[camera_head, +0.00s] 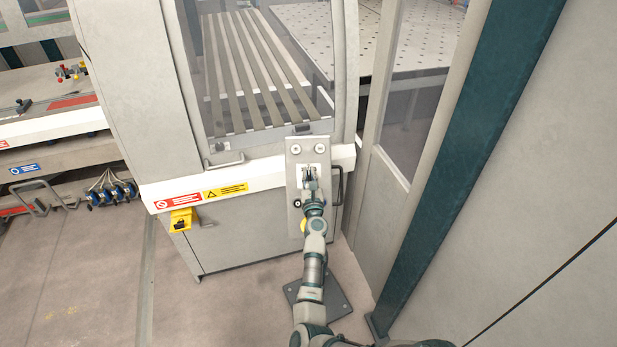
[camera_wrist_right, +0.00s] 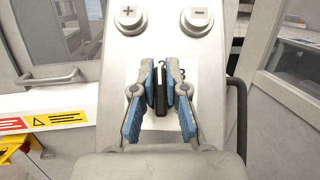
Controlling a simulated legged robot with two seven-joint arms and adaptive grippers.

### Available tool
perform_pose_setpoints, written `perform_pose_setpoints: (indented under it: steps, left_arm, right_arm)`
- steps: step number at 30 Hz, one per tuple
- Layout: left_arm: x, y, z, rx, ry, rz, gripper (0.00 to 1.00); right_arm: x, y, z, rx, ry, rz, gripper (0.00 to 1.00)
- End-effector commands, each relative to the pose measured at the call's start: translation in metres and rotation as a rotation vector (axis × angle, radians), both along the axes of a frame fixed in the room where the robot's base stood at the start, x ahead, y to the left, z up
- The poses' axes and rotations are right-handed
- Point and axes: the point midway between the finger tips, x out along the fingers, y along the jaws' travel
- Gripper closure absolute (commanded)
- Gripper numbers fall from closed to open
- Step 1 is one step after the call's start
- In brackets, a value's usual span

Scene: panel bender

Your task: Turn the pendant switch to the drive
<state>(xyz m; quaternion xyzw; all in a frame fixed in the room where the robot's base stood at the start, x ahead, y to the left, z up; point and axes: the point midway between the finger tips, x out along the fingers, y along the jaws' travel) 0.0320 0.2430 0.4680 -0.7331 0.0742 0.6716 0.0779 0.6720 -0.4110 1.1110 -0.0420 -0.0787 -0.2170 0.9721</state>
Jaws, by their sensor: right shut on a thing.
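The pendant (camera_head: 294,160) is a grey upright panel in front of the machine, with plus (camera_wrist_right: 128,18) and minus (camera_wrist_right: 197,18) buttons at its top. A dark switch knob (camera_wrist_right: 161,105) sits on a white plate (camera_wrist_right: 146,72) below these buttons. My right gripper (camera_head: 310,172) reaches up to the plate. In the wrist view the right gripper (camera_wrist_right: 164,90) has its two blue-sided fingers closed on either side of the knob. Small dark marks show above and right of the knob, partly hidden by the fingers. My left gripper is not in view.
The panel bender's cabinet (camera_head: 235,240) stands behind the pendant, with a yellow pedal-like box (camera_head: 182,219) at lower left. A grey wall panel with a dark green post (camera_head: 470,140) closes off the right. Open floor (camera_head: 80,280) lies at left.

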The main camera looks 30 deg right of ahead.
Motion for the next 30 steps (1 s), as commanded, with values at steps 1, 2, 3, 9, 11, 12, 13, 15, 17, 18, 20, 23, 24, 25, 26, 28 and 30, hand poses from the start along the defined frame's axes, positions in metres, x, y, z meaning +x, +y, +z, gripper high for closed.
perform_pose_setpoints:
  steps: [1,2,3,9,11,12,13,15,17,18,20,23,24,25,26,28,30]
  left_arm:
    - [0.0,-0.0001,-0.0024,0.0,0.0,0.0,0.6]
    - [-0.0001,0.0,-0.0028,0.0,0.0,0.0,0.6]
    - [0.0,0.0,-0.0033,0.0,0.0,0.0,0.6]
    - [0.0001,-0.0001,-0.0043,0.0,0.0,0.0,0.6]
    - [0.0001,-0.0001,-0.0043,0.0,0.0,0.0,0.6]
    - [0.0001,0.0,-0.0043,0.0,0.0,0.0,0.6]
    - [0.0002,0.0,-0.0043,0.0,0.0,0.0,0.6]
    - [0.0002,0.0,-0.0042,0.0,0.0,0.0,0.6]
    - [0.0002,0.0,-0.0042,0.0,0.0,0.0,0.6]
    - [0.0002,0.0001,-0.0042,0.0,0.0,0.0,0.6]
    - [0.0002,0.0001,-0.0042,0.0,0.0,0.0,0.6]
    - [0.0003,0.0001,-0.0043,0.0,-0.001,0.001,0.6]
    - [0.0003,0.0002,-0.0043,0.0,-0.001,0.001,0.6]
    - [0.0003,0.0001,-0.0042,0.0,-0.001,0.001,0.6]
    - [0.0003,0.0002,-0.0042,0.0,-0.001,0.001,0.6]
    - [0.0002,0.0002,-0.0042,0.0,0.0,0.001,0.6]
    - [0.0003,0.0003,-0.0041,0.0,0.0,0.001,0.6]
  right_arm:
    - [-0.0003,0.0019,-0.0074,0.017,0.003,-0.006,1.0]
    - [-0.0004,0.0017,-0.0075,0.023,-0.001,-0.012,1.0]
    - [-0.0004,0.0016,-0.0076,0.03,-0.003,-0.018,1.0]
    - [-0.0007,0.0009,-0.0075,0.047,-0.011,-0.035,1.0]
    - [-0.0007,0.0008,-0.0075,0.048,-0.011,-0.036,1.0]
    - [-0.0007,0.0008,-0.0076,0.048,-0.011,-0.036,1.0]
    - [-0.0008,0.0009,-0.0076,0.048,-0.011,-0.036,1.0]
    - [-0.0008,0.0009,-0.0077,0.048,-0.011,-0.036,1.0]
    - [-0.0007,0.0009,-0.0078,0.048,-0.011,-0.036,1.0]
    - [-0.0008,0.001,-0.0079,0.048,-0.01,-0.036,1.0]
    - [-0.0008,0.001,-0.008,0.048,-0.01,-0.036,0.85]
    - [-0.0008,0.0007,-0.008,0.048,-0.01,-0.036,0.62]
    - [-0.0008,0.0004,-0.0077,0.048,-0.011,-0.037,0.62]
    - [-0.0007,0.0003,-0.0074,0.047,-0.011,-0.037,0.62]
    - [-0.0005,0.0002,-0.0071,0.046,-0.012,-0.037,0.62]
    - [-0.0004,0.0001,-0.0061,0.046,-0.014,-0.037,0.62]
    - [-0.0004,0.0,-0.0049,0.045,-0.014,-0.037,0.62]
